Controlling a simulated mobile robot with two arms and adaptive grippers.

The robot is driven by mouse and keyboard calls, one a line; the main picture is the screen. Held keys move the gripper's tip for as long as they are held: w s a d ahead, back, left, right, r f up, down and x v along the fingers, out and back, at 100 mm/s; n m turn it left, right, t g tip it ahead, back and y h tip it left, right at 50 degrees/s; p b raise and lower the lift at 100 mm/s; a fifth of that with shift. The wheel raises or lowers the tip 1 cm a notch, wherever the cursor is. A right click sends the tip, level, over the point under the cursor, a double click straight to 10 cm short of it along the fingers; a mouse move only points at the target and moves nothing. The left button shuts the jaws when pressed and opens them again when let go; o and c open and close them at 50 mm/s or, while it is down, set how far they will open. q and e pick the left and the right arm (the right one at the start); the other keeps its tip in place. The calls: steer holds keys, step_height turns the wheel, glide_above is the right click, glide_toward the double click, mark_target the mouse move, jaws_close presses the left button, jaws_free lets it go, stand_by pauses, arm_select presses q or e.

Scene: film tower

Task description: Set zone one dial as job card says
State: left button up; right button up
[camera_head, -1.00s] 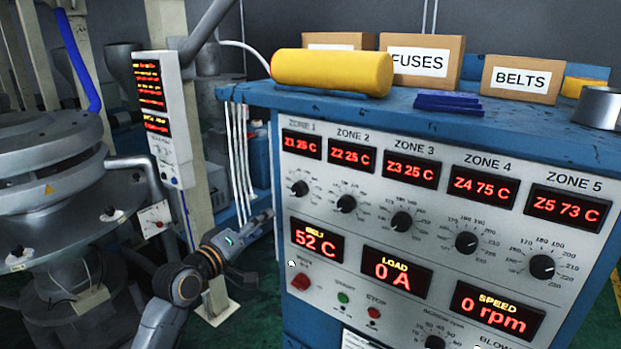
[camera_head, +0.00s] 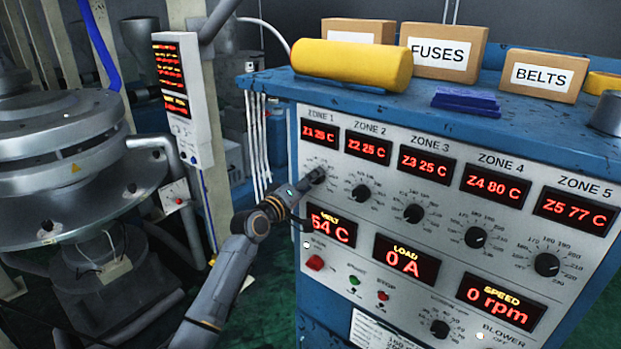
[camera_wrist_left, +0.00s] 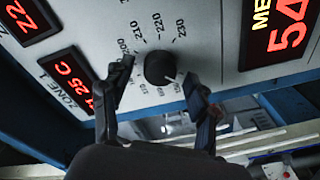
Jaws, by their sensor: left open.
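The zone one dial (camera_head: 318,175) is a small black knob on the grey control panel, under the red Z1 display (camera_head: 320,132) reading 25 C. In the left wrist view the dial (camera_wrist_left: 160,68) has a white pointer mark at its lower right, and scale numbers from about 200 to 230 show around it. My left gripper (camera_head: 308,183) is at the dial. In the wrist view its open fingers (camera_wrist_left: 160,84) stand on either side of the knob, with gaps; contact cannot be told. A paper sheet (camera_head: 374,334) on the lower panel is cut off and unreadable. My right gripper is out of view.
Other zone dials (camera_head: 361,192) continue to the right along the panel. A red knob (camera_head: 315,263) and small buttons sit below. A yellow roll (camera_head: 352,65) and labelled boxes (camera_head: 447,50) stand on the blue cabinet top. Grey machinery (camera_head: 70,165) is at left.

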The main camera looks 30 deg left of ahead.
arm_select(q)
steer(key=shift+w, duration=0.3)
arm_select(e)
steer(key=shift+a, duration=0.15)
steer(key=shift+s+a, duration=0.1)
arm_select(q)
steer(key=c, duration=1.2)
steer(key=m+b, duration=0.8)
steer(key=m, duration=0.4)
steer(key=shift+f+t, duration=0.15)
steer(key=shift+t, duration=0.15)
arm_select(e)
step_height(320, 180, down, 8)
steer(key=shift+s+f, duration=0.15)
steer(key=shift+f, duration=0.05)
arm_select(q)
steer(key=shift+h+b, duration=0.3)
